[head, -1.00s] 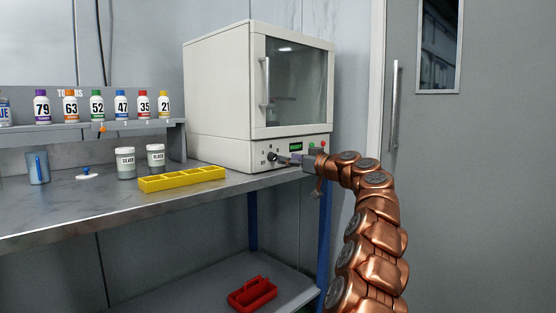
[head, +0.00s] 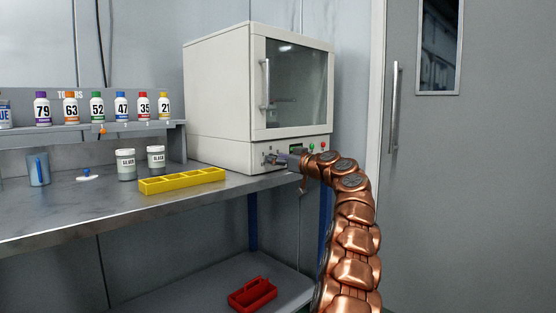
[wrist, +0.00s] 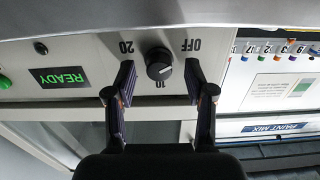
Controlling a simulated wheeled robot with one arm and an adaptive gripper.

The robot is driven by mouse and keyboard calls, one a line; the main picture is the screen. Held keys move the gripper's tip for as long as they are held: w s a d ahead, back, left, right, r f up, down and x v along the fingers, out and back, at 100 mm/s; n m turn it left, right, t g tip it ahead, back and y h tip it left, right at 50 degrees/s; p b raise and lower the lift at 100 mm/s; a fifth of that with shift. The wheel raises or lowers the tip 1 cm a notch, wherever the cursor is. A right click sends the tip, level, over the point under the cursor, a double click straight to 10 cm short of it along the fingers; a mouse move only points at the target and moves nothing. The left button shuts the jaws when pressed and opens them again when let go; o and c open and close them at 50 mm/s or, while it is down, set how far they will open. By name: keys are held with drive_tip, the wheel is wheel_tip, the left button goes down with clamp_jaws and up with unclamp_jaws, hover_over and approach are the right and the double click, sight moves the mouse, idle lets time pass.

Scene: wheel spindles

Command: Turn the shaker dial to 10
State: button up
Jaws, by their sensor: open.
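The shaker (head: 219,95) is a white cabinet with a glass door, standing on the bench. Its dial (wrist: 158,64) is a round black knob on the front panel, seen upside down in the wrist view, with OFF, 10 and 20 printed around it. A pale mark shows on the knob's lower right, but I cannot tell exactly where it points. My gripper (wrist: 160,76) is open, one finger on each side of the dial, with visible gaps to it. In the head view my gripper (head: 282,161) is at the panel and largely hides the dial.
A green READY display (wrist: 60,77) sits beside the dial. A yellow tray (head: 182,180) and two jars (head: 126,164) stand left on the bench. Numbered bottles line a shelf behind. A red tray (head: 252,294) is on the lower shelf. A grey door (head: 480,190) is at right.

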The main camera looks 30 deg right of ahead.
drive_tip(key=shift+c, duration=0.3)
clamp_jaws()
